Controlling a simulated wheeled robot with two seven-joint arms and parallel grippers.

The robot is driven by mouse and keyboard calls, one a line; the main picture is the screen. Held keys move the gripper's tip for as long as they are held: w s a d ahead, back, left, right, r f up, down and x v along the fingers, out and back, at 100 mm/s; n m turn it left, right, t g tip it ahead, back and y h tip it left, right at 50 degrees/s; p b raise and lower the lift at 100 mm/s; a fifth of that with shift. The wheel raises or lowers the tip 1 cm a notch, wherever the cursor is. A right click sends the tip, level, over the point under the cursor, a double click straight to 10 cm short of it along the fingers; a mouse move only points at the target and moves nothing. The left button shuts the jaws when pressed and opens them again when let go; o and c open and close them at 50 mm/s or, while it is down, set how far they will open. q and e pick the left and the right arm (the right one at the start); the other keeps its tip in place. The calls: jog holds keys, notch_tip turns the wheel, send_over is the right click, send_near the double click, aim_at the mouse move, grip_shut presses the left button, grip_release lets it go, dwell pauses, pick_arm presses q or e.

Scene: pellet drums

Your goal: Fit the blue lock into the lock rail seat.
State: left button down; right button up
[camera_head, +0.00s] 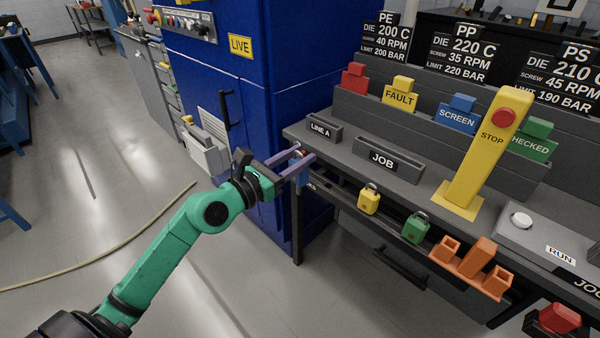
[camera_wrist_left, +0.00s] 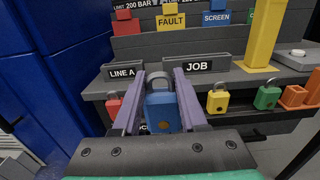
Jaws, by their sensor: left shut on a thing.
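The blue lock (camera_wrist_left: 163,113) is upright between the two purple fingers of my left gripper (camera_head: 303,157), its grey shackle up. In the head view only a sliver of the blue lock (camera_head: 303,175) shows by the fingers. The gripper is shut on it at the left end of the bench front. The dark lock rail (camera_head: 333,191) runs along the bench front below the top. Whether the blue lock touches the rail is hidden by the fingers. My right gripper is not in view.
A yellow lock (camera_head: 368,199) and a green lock (camera_head: 415,227) hang along the rail, right of my gripper. A red lock (camera_wrist_left: 113,107) is left of the fingers. An orange bracket (camera_head: 470,266) juts out farther right. A blue cabinet (camera_head: 245,90) stands close on the left.

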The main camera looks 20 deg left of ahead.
pick_arm(q)
jog(key=shift+d+r, duration=0.1)
jog(key=shift+r, duration=0.1)
jog(key=shift+r+p, duration=0.1)
jog(key=shift+p, duration=0.3)
jog(key=shift+w+d, duration=0.1)
jog(key=shift+w, duration=0.2)
jog(key=w+d+f+b, duration=0.2)
jog(key=w+d+f, duration=0.2)
jog(key=w, duration=0.6)
jog(key=shift+w, duration=0.15)
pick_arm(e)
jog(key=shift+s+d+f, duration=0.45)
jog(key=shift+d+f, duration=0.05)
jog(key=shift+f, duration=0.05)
pick_arm(q)
jog(key=shift+d+p, duration=0.1)
jog(key=shift+p, duration=0.25)
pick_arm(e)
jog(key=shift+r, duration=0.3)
pick_arm(q)
jog(key=shift+f, duration=0.1)
jog(key=shift+f+b, duration=2.3)
jog(key=shift+f, duration=0.2)
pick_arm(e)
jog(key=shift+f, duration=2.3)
